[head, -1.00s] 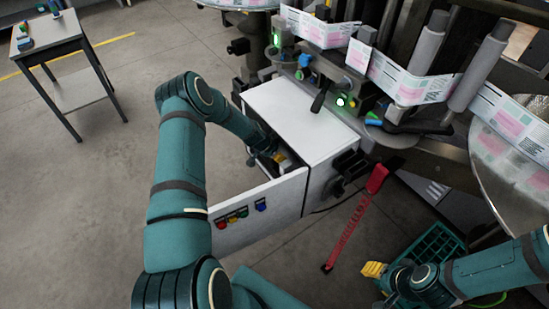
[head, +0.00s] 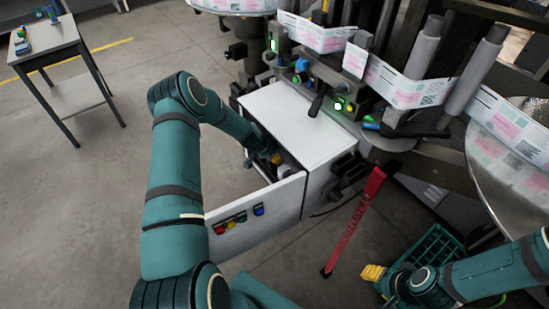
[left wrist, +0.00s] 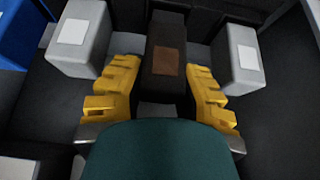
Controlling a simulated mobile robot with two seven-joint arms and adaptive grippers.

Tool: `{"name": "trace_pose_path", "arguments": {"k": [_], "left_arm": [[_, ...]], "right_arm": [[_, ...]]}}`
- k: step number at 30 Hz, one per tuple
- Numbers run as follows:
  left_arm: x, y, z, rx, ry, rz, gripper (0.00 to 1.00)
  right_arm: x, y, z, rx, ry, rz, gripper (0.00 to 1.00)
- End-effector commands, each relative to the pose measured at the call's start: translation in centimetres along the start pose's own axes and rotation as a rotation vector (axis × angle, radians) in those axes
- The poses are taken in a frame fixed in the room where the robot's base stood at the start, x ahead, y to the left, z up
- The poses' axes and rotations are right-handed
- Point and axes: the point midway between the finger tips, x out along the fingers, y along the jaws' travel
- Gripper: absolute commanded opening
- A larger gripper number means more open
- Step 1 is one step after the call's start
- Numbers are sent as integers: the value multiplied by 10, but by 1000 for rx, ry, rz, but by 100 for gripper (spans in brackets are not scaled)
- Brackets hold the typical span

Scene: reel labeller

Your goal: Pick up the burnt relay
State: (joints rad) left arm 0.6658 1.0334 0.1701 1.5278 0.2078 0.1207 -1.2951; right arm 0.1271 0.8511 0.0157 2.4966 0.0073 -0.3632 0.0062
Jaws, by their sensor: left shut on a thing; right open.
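The burnt relay (left wrist: 167,62) is a dark block with a brown scorched patch, seen in the middle of the left wrist view. My left gripper (left wrist: 163,85) has its yellow fingers on either side of the relay and is shut on it. In the head view my left gripper (head: 276,158) reaches inside the open white cabinet (head: 290,115), and the relay is hidden there. My right gripper (head: 373,272) is open and empty at the lower right, beside the green crate (head: 437,246).
Pale grey relays (left wrist: 78,38) and (left wrist: 238,53) flank the dark one closely; a blue block (left wrist: 12,35) is at the left. The cabinet door (head: 270,207) stands open. A side table (head: 45,42) is at the far left.

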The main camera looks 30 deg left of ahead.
Motion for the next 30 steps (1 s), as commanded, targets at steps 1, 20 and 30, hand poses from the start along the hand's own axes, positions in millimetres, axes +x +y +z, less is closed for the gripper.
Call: {"name": "trace_pose_path", "arguments": {"k": [1, 20, 30], "left_arm": [[-4, -1, 12, -7, -6, 1, 0], [-69, -1, 124, -7, -4, 0, 0], [-86, 0, 151, -4, -3, 0, 0]], "right_arm": [[0, 0, 0, 0, 0, 0, 47], [1, 1, 1, 0, -1, 0, 47], [1, 0, 0, 0, -1, 0, 47]]}}
